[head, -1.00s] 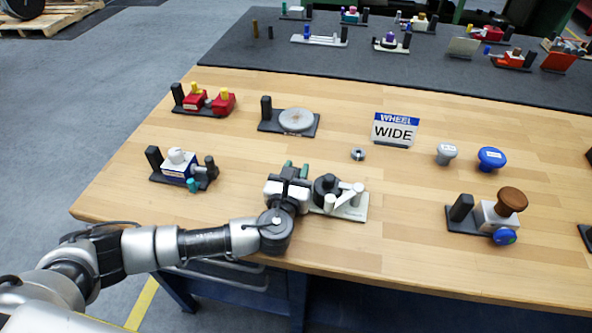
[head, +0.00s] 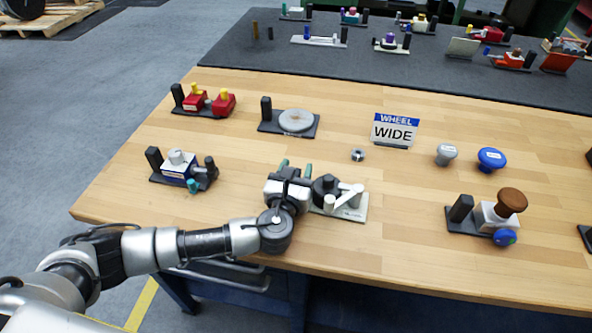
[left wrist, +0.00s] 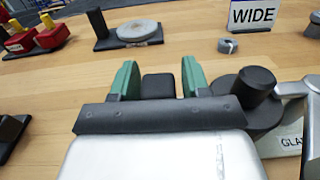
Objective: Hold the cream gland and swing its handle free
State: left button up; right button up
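The gland (head: 326,186) has a dark round body on a cream base plate (head: 352,213). Its cream handle (head: 344,196) slants across the right side, with a knob at each end. In the left wrist view the dark body (left wrist: 240,105) and part of a "GLA…" label show at right. My left gripper (head: 296,168) is at the left end of the gland. Its green fingers (left wrist: 160,80) stand apart on either side of a dark upright block (left wrist: 158,86), with narrow gaps. Their lower parts are hidden by the gripper body. My right gripper is out of view.
A "WHEEL WIDE" sign (head: 394,130), a small grey ring (head: 357,155) and two knobs stand beyond the gland. A blue-and-white unit (head: 180,167) is at left, a brown-knobbed unit (head: 500,215) at right. Bare wood lies between; the table's front edge is close.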

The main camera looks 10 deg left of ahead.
pick_arm(q)
jog(key=shift+o, duration=0.9)
jog(key=shift+s+f, duration=0.1)
jog(key=shift+s, duration=0.15)
jog(key=s, duration=1.1)
jog(key=shift+s+a, duration=0.3)
jog(key=shift+a, duration=0.05)
